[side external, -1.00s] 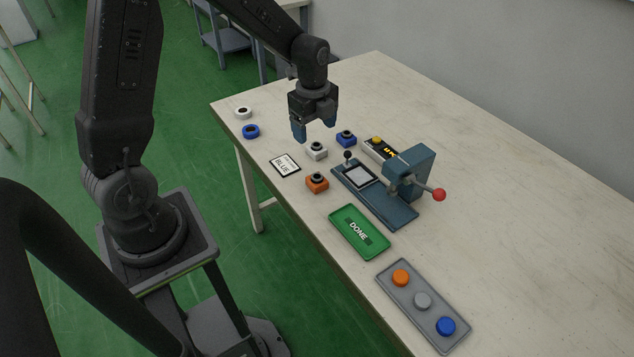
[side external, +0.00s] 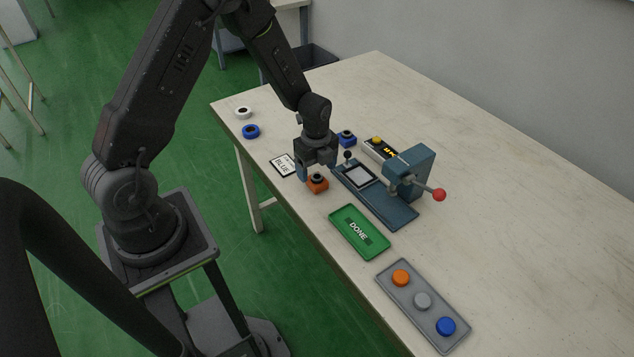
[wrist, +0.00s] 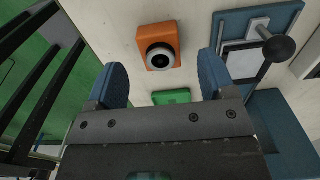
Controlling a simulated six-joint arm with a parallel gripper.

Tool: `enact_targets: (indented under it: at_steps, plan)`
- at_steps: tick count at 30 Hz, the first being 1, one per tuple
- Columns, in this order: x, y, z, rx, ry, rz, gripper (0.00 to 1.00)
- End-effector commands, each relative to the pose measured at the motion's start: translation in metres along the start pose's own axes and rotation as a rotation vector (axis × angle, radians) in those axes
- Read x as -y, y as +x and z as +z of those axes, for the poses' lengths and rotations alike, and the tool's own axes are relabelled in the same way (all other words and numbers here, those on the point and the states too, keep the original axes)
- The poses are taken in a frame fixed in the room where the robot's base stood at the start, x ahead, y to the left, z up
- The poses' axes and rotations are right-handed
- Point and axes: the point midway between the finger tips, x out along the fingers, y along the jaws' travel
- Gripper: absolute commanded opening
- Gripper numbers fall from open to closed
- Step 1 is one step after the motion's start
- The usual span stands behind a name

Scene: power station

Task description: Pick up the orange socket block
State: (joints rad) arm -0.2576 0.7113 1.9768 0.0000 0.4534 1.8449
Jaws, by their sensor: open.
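The orange socket block (side external: 317,184) has a black ring on top and sits on the table. It also shows in the wrist view (wrist: 170,38), upper middle, between the lines of my two fingers and ahead of them. My gripper (side external: 318,172) has blue fingertips and points down just above and behind the block in the side view. In the wrist view my gripper (wrist: 162,82) is open with nothing between its fingers. Whether a finger touches the block cannot be told.
The blue press (side external: 385,195) with a red-knobbed lever stands right of the block. A green DONE tray (side external: 345,215), a grey button panel (side external: 405,305), a blue socket block (side external: 347,138) and a BLUE card (side external: 281,166) lie around.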

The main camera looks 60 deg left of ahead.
Motion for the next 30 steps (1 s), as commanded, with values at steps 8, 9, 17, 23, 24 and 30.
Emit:
enact_targets:
  at_steps: [8, 9, 17, 23, 24, 30]
  plan:
    - [0.0, 0.031, -0.004, 0.001, 0.001, 0.001, 0.77]
    - [0.0, 0.032, -0.004, 0.001, 0.001, 0.0, 0.77]
    - [0.0, 0.032, -0.004, 0.001, 0.001, 0.0, 0.7]
    - [0.0, 0.032, -0.004, 0.001, 0.0, 0.0, 0.51]
    - [0.0, 0.032, -0.004, 0.001, 0.0, 0.0, 0.47]
    - [0.0, 0.032, -0.004, 0.001, 0.001, 0.0, 0.28]
